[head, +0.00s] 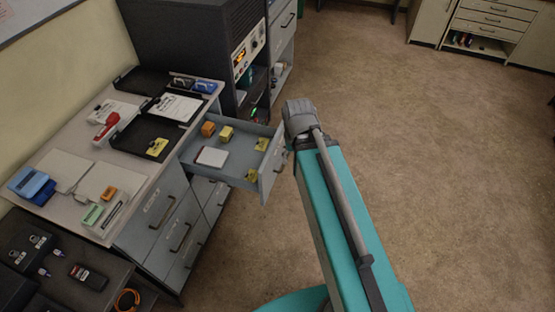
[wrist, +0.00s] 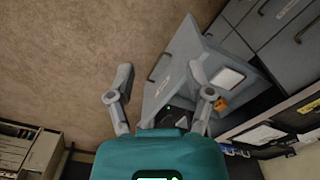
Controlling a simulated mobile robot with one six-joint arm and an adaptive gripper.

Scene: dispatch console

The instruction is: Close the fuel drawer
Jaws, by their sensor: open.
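The open grey drawer (head: 231,174) juts out to the right from the top of the grey cabinet in the head view. Its label is not legible. It holds a white pad, an orange block and several yellow items. Its front panel (head: 271,168) is close to my arm's far end. In the wrist view, the drawer front (wrist: 178,72) with its dark handle appears beyond and between my fingers. My gripper (wrist: 160,72) is open and empty, its two fingers spread wide. Contact with the drawer cannot be told. My gripper's fingers are hidden in the head view.
The worktop (head: 140,166) above the cabinet holds black trays, a red stapler and papers. More closed drawers (head: 160,212) sit below the open one. A dark equipment rack (head: 215,45) stands behind. The brown floor (head: 440,150) to the right is clear.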

